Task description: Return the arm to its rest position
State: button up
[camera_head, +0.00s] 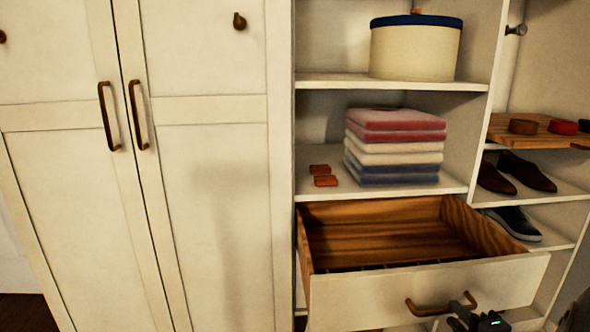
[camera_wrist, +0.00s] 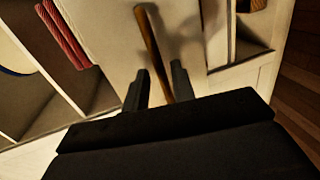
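In the wrist view, the two dark fingers of my gripper (camera_wrist: 158,82) stand apart. The handle (camera_wrist: 152,45) shows between and beyond them, with visible space to each finger. I cannot tell whether either finger touches it. Most of my arm is out of the head view. The wooden drawer (camera_head: 345,246) is open and looks empty inside.
Closed white wardrobe doors (camera_head: 215,200) fill the left. Above the drawer, a shelf holds folded towels (camera_head: 395,138) and small reddish blocks (camera_head: 324,181). A round box (camera_head: 415,50) sits higher. Shoes (camera_head: 515,172) stand on the right shelves. The drawer front (camera_head: 350,303) juts out.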

aim_at(451, 311)
jog(key=shift+b+x, duration=0.35)
jog(key=shift+x, duration=1.3)
jog(key=shift+r, duration=0.15)
